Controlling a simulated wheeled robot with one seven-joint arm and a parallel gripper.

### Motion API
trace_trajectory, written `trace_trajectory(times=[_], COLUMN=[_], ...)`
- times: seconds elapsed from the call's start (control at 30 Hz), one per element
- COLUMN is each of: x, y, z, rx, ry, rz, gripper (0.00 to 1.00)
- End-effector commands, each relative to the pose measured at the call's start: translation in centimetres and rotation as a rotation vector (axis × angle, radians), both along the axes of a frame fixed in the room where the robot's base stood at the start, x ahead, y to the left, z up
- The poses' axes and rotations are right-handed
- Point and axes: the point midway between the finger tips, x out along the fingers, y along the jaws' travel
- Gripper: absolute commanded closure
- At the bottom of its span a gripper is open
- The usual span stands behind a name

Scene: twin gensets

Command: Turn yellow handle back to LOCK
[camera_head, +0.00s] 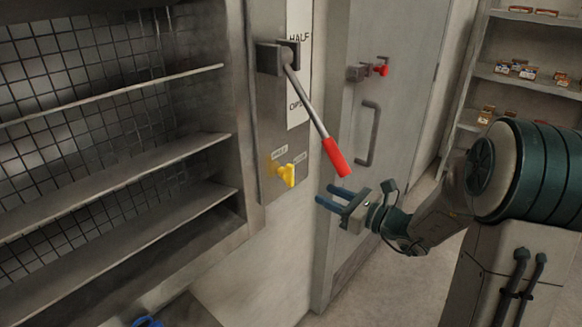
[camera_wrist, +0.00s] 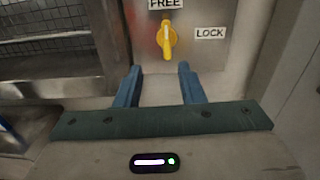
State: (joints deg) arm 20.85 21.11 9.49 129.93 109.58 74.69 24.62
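The yellow handle (camera_wrist: 168,42) sits on a grey panel. In the wrist view it stands upright, its long axis running up and down, under the FREE label (camera_wrist: 165,4). The LOCK label (camera_wrist: 210,33) is to its right. In the head view the yellow handle (camera_head: 286,174) is low on the panel, below the lever. My gripper (camera_head: 329,196) has its two blue fingers apart with nothing between them. It is to the right of the handle and a little lower in the head view. In the wrist view the fingers (camera_wrist: 160,84) point toward the handle, apart from it.
A long lever with a red grip (camera_head: 335,157) hangs down and right from the panel, above my gripper. A grey door (camera_head: 387,95) with a bar handle and a small red knob (camera_head: 381,67) is behind. Empty shelves (camera_head: 120,182) are at left.

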Motion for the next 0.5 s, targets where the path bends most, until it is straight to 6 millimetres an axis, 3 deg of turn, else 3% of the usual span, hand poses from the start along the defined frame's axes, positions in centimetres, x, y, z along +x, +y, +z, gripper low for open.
trace_trajectory(times=[0.17, 0.5], x=[1.2, 5.1], y=[0.1, 5.4], z=[0.2, 0.2], rx=[0.034, 0.033], ry=[0.01, 0.01], rz=[-0.03, -0.026], gripper=[0.65, 0.65])
